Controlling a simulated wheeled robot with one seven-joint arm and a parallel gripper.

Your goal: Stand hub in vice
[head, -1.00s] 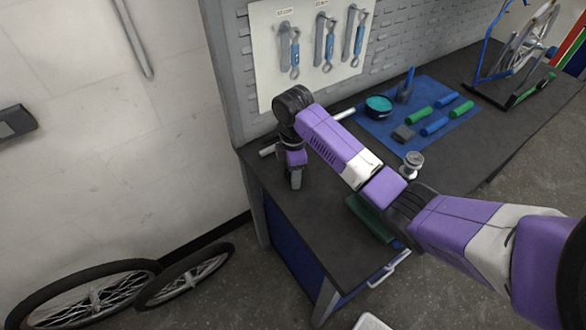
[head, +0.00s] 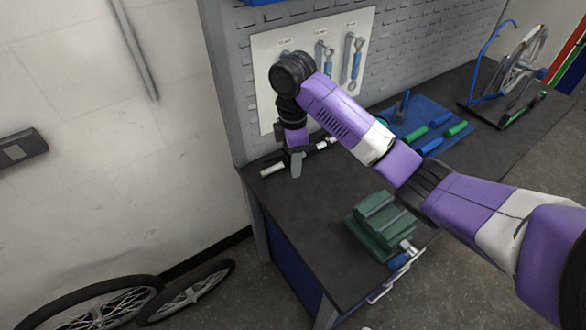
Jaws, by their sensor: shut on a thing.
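The green vice (head: 369,232) stands on the front part of the dark bench, its silver screw and blue handle end toward the front. Its top shows with no hub standing in it. My gripper (head: 296,172) points down near the back left of the bench, left of and behind the vice. A silver spool-like part, probably the hub, stood on the bench behind my arm earlier. That spot is now covered by my arm.
A blue mat (head: 437,108) holds green and blue sleeves. Tools hang on a white board (head: 267,95). A wheel stand (head: 520,70) is at the far right. The bench before my gripper is clear.

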